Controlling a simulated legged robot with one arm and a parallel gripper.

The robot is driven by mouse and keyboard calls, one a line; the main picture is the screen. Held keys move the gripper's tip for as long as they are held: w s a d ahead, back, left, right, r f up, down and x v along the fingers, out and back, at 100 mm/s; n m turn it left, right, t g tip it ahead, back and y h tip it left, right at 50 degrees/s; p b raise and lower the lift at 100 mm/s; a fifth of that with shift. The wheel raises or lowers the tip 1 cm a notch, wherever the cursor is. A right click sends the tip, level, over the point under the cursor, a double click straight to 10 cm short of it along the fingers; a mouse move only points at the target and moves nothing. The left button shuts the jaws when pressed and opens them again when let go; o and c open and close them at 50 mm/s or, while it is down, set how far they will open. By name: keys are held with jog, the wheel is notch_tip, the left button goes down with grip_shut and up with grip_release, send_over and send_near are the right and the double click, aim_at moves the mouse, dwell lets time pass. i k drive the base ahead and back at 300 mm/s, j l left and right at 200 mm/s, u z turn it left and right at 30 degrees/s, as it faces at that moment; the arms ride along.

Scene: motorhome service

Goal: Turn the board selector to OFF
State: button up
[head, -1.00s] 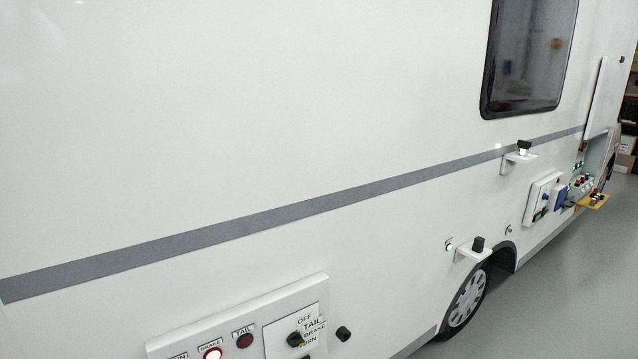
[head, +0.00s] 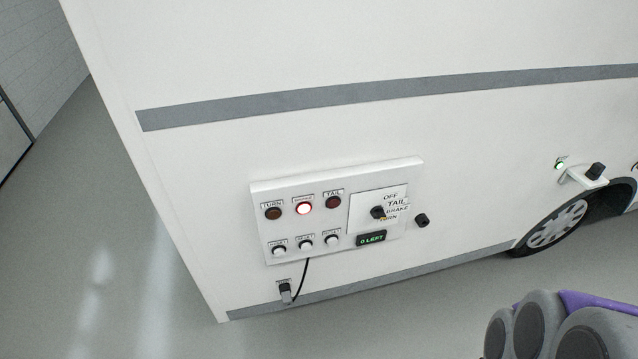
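The white test board (head: 338,180) is fixed low on the white side wall of the motorhome, slightly tilted in the head view. Its black selector knob (head: 378,212) sits on a white plate (head: 361,202) with the labels OFF, TAIL, BRAKE and TURN stacked to its upper right and right. The knob's pointer is too small to read for certain. The TURN lamp (head: 273,213) and TAIL lamp (head: 333,202) are dark. My gripper is not in view.
A green display (head: 371,239) reads "0 LEFT". Several push buttons (head: 305,244) line the board's bottom. A black knob (head: 422,220) sits right of the board. A cable runs to a plug (head: 285,291) below. The floor in front is clear.

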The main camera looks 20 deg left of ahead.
aim_at(377, 213)
jog(key=k, duration=0.15)
jog(key=k+l+u, duration=0.1)
jog(key=u, duration=0.35)
jog(key=k+u, duration=0.15)
jog(key=u, duration=1)
